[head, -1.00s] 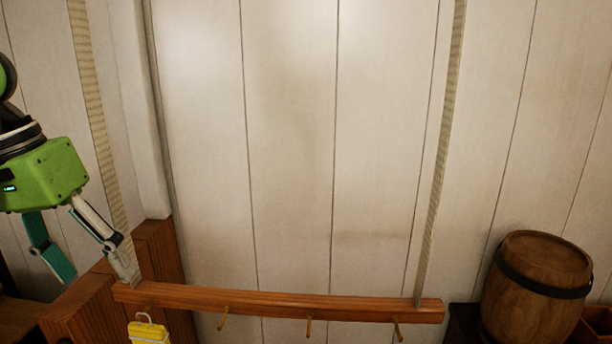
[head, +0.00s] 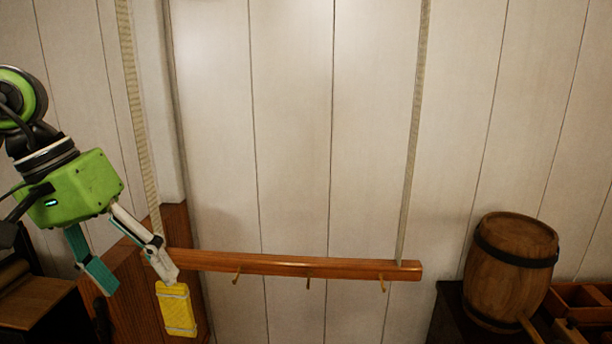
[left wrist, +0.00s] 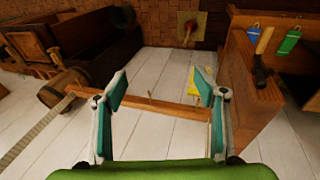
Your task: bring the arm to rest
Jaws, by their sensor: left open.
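My left gripper (head: 134,277) is at the lower left of the head view, its two fingers spread wide with nothing between them. It also shows in the left wrist view (left wrist: 160,90), open and empty. In the head view its right fingertip overlaps the left end of a hanging wooden bar (head: 300,266), just above a yellow block-like thing (head: 177,312); I cannot tell whether it touches either. The yellow thing hangs at the bar's left end, and its top is hidden behind the fingertip. My right gripper is not in view.
The bar hangs on two straps and carries several hooks (head: 308,284). A wooden barrel (head: 510,270) stands at the right beside a wooden box (head: 585,300). A wooden panel (head: 185,225) is behind the gripper. White planked wall (head: 290,130) fills the middle.

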